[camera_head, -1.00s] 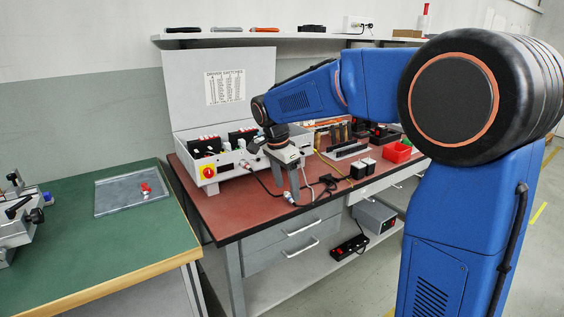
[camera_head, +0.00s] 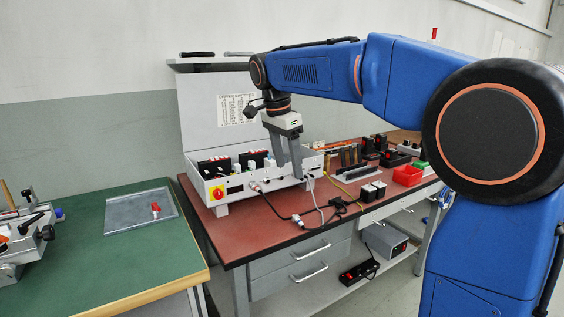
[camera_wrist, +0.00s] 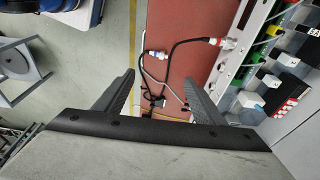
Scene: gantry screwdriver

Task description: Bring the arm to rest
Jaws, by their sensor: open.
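My gripper (camera_head: 289,170) hangs fingers down, open and empty, above the front of the red-topped bench, in front of the white control box. In the wrist view my gripper's two dark fingers (camera_wrist: 160,95) stand wide apart with nothing between them. My blue arm reaches in from the right, its forearm roughly level above the bench. In the wrist view, cables and the red bench top (camera_wrist: 177,60) lie beyond the fingers.
The white control box (camera_head: 236,184) with an open lid stands close behind my gripper. Cables (camera_head: 300,217) lie on the bench front. Red bin (camera_head: 407,176) and black blocks stand at right. The green table (camera_head: 110,265) at left holds a grey tray (camera_head: 120,218). A wall shelf is behind.

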